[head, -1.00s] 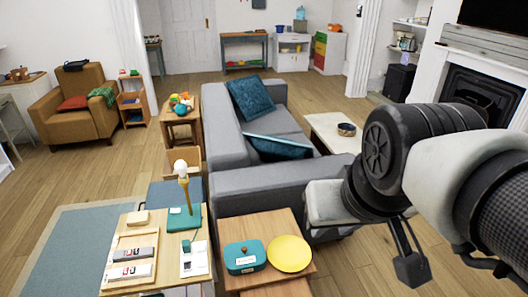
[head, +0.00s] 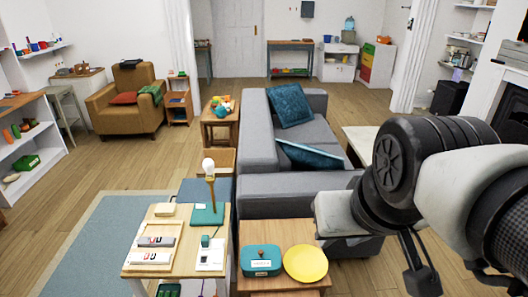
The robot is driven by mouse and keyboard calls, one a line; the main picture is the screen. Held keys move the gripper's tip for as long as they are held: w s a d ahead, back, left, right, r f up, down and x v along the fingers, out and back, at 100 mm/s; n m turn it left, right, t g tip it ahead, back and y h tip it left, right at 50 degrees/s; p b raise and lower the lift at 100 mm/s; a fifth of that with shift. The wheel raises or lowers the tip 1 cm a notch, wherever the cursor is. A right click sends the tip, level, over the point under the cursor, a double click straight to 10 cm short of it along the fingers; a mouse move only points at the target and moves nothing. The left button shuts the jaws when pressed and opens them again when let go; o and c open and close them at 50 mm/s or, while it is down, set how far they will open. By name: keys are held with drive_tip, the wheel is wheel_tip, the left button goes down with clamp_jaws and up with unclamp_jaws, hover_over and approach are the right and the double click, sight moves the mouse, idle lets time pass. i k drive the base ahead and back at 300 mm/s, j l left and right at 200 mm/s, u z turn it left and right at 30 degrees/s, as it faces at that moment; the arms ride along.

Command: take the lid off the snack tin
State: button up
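A teal tin (head: 262,266) with a teal lid (head: 262,251) on it sits on a small wooden side table (head: 286,232) in the lower middle of the head view. The lid has a small knob on top, and the tin has a pale label on its front. A yellow plate (head: 306,264) lies just right of the tin. My gripper (head: 421,277) hangs at the lower right, well right of the tin and apart from it. Only part of it shows below my arm, and I cannot tell whether its fingers are open.
A light wooden table (head: 150,222) left of the tin holds a lamp (head: 209,190), two labelled boxes and small items. A grey sofa (head: 260,187) stands behind the side table. An armchair (head: 125,98) is at the back left. Open floor (head: 80,170) lies to the left.

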sight(258, 258)
drive_tip(key=l+u, duration=0.25)
drive_tip(key=l, duration=0.3)
drive_tip(key=l+u, duration=0.3)
drive_tip(key=l, duration=0.25)
drive_tip(key=i+l+u, duration=0.1)
drive_tip(key=l+u, duration=0.15)
drive_tip(key=l, duration=0.25)
drive_tip(key=l+u, duration=0.25)
drive_tip(key=l, duration=0.25)
drive_tip(key=i+l, duration=0.15)
drive_tip(key=i+u, duration=0.05)
drive_tip(key=i, duration=0.05)
